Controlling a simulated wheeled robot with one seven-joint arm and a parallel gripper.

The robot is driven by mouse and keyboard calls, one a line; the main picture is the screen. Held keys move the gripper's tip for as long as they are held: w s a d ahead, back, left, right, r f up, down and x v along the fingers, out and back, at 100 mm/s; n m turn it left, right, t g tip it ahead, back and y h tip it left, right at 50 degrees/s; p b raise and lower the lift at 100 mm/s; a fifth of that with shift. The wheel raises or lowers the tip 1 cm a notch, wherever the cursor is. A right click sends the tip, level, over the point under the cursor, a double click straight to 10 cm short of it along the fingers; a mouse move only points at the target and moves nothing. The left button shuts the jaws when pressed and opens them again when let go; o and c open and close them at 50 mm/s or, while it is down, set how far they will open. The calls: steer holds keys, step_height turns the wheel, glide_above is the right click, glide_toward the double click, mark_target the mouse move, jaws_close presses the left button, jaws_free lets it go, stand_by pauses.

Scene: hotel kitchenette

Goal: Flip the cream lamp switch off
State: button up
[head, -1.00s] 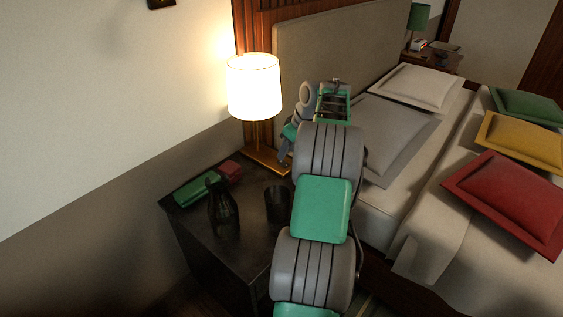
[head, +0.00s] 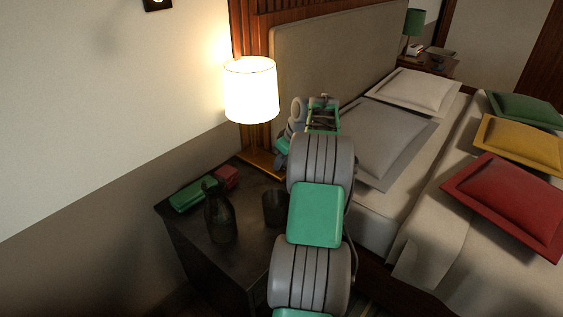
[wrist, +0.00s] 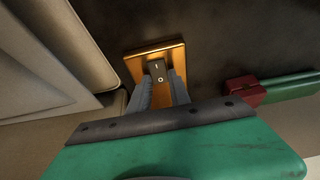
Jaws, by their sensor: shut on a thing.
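The cream lamp (head: 251,92) stands on the nightstand by the headboard, and its shade glows brightly. Its gold base (head: 262,163) also shows in the wrist view (wrist: 133,68). A dark rocker switch (wrist: 158,70) marked I and O sits on that base. My gripper (wrist: 161,84) has its two grey fingers at the switch, one on each side of its near end, and is shut on it. In the head view my gripper (head: 281,158) is low beside the lamp base, partly hidden by my arm, and the switch is hidden.
The nightstand (head: 190,232) also holds a dark bottle (head: 220,217), a dark cup (head: 274,208), a green item (head: 193,195) and a red box (head: 227,178). The bed with a grey pillow (head: 382,140) is close on the right. The wall is on the left.

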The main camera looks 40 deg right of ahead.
jaws_close()
steer(key=shift+w+r+g+p, duration=0.15)
steer(key=shift+r+g+p, duration=0.15)
steer(key=shift+p, duration=0.3)
steer(key=shift+w+a+r+g+p, duration=0.15)
steer(key=shift+g+p, duration=0.25)
steer(key=shift+p, duration=0.45)
steer(key=shift+w+f+g+p, duration=0.1)
steer(key=shift+f+g+p, duration=0.3)
steer(key=shift+g+p, duration=0.35)
steer(key=o, duration=0.9)
jaws_free()
